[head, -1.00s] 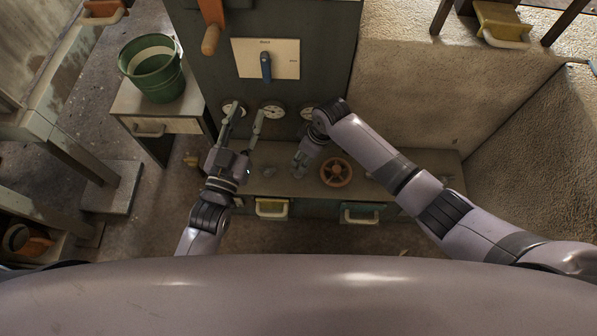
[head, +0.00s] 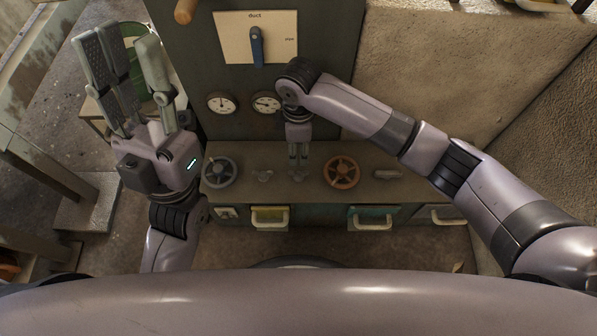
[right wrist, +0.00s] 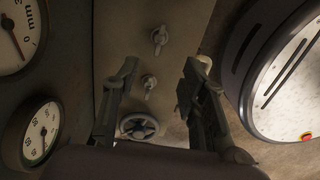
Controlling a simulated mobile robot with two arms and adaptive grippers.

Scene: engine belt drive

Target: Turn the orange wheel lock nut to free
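The orange wheel (head: 341,172) lies on the bench shelf, right of my right gripper. A small grey wing nut (head: 297,174) sits left of it, at my right fingertips; it also shows in the right wrist view (right wrist: 159,38). A second wing nut (head: 262,177) is further left, also in the right wrist view (right wrist: 149,83). A grey lever-like piece (head: 387,175) is right of the orange wheel. I cannot tell which is the orange wheel's lock nut. My right gripper (head: 298,156) points down, open with nothing between its fingers (right wrist: 160,65). My left gripper (head: 122,75) is raised, open and empty.
A grey wheel (head: 219,171) is at the shelf's left. Gauges (head: 222,103) and a panel with a blue lever (head: 257,46) are on the cabinet behind. Drawers with handles (head: 270,216) are below the shelf. A green bucket (head: 133,32) is partly hidden behind my left gripper.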

